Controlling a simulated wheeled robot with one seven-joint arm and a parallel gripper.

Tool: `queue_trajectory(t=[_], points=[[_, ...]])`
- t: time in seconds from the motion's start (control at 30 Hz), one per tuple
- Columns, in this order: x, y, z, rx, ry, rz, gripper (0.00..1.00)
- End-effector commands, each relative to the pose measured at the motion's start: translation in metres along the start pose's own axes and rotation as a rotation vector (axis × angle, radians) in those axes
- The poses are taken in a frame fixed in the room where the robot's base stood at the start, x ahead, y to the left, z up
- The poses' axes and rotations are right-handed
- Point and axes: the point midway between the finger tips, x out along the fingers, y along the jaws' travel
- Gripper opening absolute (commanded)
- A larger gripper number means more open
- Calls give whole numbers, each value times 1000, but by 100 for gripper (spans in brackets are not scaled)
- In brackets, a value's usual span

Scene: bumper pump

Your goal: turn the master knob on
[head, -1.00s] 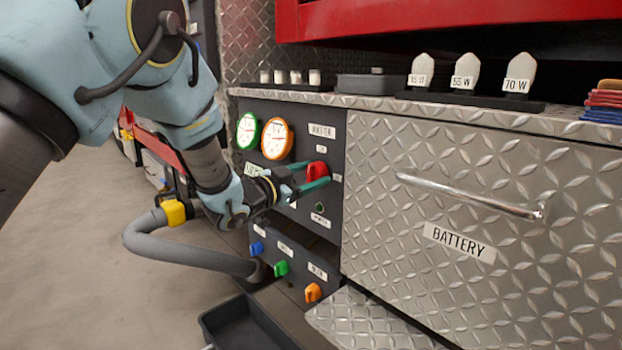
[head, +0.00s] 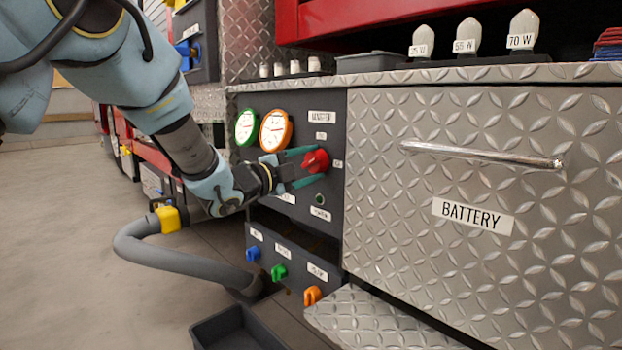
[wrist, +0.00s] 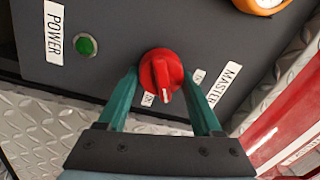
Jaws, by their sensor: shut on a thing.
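The red master knob (head: 316,160) sits on the dark panel, below the MASTER label (head: 322,114). My gripper (head: 305,164) has one teal finger on each side of the knob and is shut on it. In the wrist view the knob (wrist: 160,72) is between the fingertips of my gripper (wrist: 161,85). Its white mark points down in that view, between two small labels, one at the lower left (wrist: 148,99) and one at the right (wrist: 198,75). Their text is too small to read. A green indicator (wrist: 86,45) sits beside the POWER label.
Two gauges (head: 276,130) are left of the knob. Blue, green and orange knobs (head: 279,272) are on a lower panel. A grey hose (head: 180,259) and a dark tray (head: 236,330) are below. The BATTERY drawer handle (head: 480,156) juts out at right.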

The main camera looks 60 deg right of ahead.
Motion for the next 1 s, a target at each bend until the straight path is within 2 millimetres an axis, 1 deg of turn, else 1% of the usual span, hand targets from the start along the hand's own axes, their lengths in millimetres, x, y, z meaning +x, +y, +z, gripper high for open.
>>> queue_trajectory(t=[0.03, 0.3, 0.5, 0.7, 1.0], points=[[-1, 6, 1, 45, 5, -2, 11], [-1, 6, 2, 279, 22, -7, 11], [-1, 6, 3, 411, 32, -9, 11], [0, 5, 2, 494, 39, -10, 11], [0, 3, 2, 541, 43, -10, 11]])
